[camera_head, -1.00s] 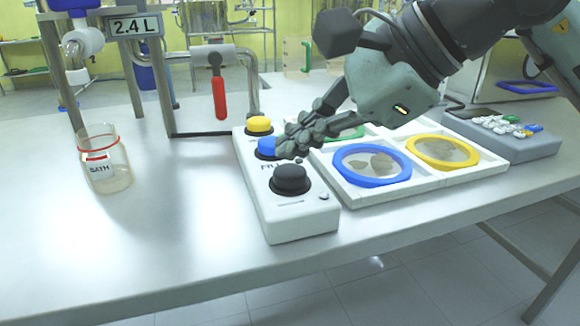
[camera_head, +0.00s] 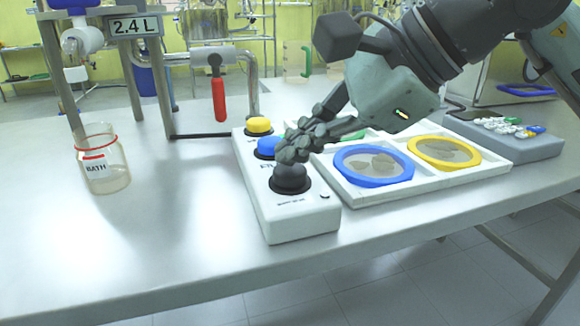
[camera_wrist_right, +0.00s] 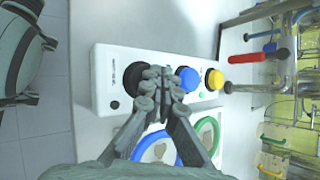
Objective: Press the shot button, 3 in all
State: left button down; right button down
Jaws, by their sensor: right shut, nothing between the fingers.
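A white button box (camera_head: 304,222) lies on the bench with a yellow button (camera_head: 259,126), a blue button (camera_head: 267,146) and, nearest the front edge, a black button (camera_head: 290,180). The labels are too small to read surely, so I cannot tell which is the shot button. My right gripper (camera_head: 288,154) is shut and empty, its fingertips just over the black button's far side. In the right wrist view, the fingertips (camera_wrist_right: 156,82) lie between the black button (camera_wrist_right: 134,79) and the blue button (camera_wrist_right: 188,79), overlapping the black one's edge. I cannot tell whether they touch it. My left gripper is out of view.
A white tray (camera_head: 398,195) with blue, yellow and green rings adjoins the box. A glass jar (camera_head: 103,160) labelled BATH stands left. A red-handled valve (camera_head: 219,98) is behind the box. A grey panel (camera_head: 520,148) lies right. The front left bench is clear.

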aim_at(296, 171)
jog(key=shift+f+b, duration=0.4)
jog(key=shift+b, duration=0.1)
dwell(0.3)
jog(key=shift+r, duration=0.1)
jog(key=shift+r+p, duration=0.45)
jog(key=shift+r, duration=0.35)
jog(key=shift+r+p, duration=1.45)
jog(key=shift+r, duration=1.1)
